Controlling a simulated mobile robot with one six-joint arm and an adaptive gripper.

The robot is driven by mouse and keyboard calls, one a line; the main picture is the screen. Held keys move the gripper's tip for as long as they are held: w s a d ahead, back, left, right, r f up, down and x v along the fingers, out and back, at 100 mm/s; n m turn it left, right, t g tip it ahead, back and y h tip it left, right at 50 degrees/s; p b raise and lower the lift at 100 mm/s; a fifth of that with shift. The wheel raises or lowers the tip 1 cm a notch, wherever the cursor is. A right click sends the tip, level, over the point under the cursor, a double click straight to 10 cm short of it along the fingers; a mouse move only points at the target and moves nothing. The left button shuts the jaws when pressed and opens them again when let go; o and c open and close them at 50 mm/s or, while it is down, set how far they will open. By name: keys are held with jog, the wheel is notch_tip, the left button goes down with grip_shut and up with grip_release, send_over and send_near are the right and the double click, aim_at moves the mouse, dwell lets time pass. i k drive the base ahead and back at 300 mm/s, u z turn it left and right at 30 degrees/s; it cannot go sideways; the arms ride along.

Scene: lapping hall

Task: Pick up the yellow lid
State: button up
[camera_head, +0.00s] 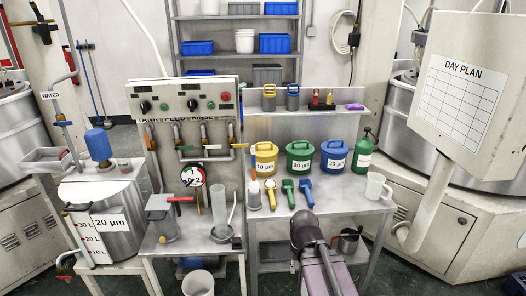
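The yellow lid (264,147) is on top of the yellow 10 µm pot (264,163), which stands at the left of a row of pots on the right-hand steel bench. It has a raised grip on top. My arm rises from the bottom of the picture, in front of the bench and below the pots, well apart from the lid. I cannot make out my gripper's fingers in this view.
A green 20 µm pot (300,161) and a blue 30 µm pot (334,159) stand right of the yellow one, then a green bottle (363,150). Yellow, green and blue hand tools (288,193) lie in front. A white jug (400,189) stands at the right edge.

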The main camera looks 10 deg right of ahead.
aim_at(266, 149)
jog(key=u, duration=0.3)
jog(key=i, duration=1)
jog(key=z, duration=0.35)
